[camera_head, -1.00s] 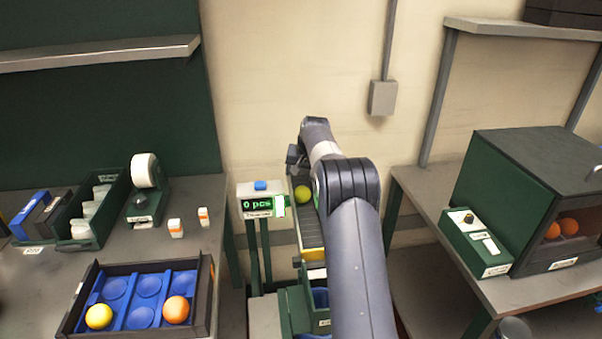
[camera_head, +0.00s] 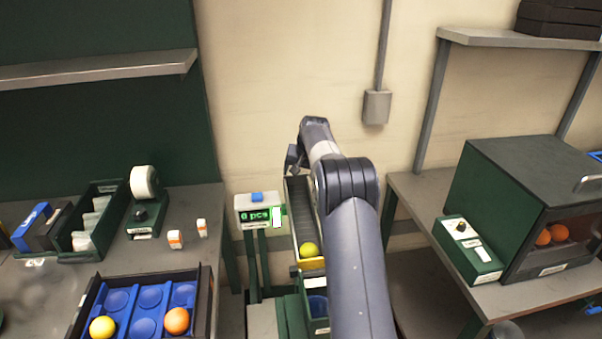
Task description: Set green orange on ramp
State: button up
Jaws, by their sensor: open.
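The green orange (camera_head: 309,249), yellow-green in colour, rests low on the ramp (camera_head: 303,226), at its near end by the yellow edge. My gripper (camera_head: 294,158) is at the top end of the ramp, well above and apart from the green orange. It is small and partly hidden behind my arm, and nothing shows in it; it is open. My arm also covers the right side of the ramp.
A counter (camera_head: 259,214) reading "0 pcs" stands left of the ramp. A blue-lined tray (camera_head: 206,300) with a yellow and an orange fruit sits on the left bench. A green box (camera_head: 517,178) with oranges stands on the right bench. A bin (camera_head: 318,306) lies below the ramp.

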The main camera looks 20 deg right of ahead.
notch_tip(320, 180, up, 5)
jog(key=p, duration=0.4)
jog(key=shift+a, duration=0.15)
jog(key=shift+f, duration=0.15)
notch_tip(320, 180, down, 8)
jog(key=b, duration=0.7)
jog(key=shift+b, duration=0.35)
